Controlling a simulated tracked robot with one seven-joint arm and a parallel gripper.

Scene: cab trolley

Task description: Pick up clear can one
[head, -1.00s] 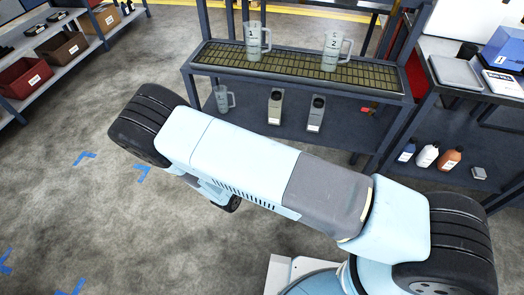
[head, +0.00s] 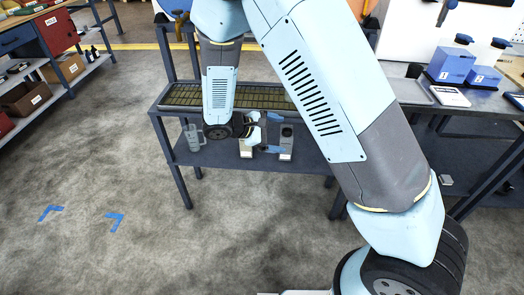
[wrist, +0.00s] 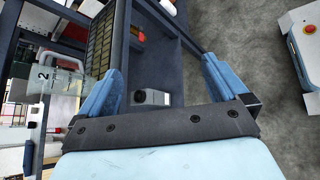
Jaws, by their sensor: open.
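Clear can one does not show now; my arm covers much of the trolley's upper shelf in the head view. A clear can marked 2 (wrist: 65,82) shows at the left of the wrist view, outside my fingers. Another clear handled can (head: 193,137), its number unreadable, stands on the trolley's lower shelf in the head view.
The trolley (head: 180,172) has a slatted upper shelf (head: 182,96). Two grey-white dispensers, left (head: 245,148) and right (head: 286,143), stand on its lower shelf. A bench with blue boxes (head: 450,65) is at right. The floor at left is open.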

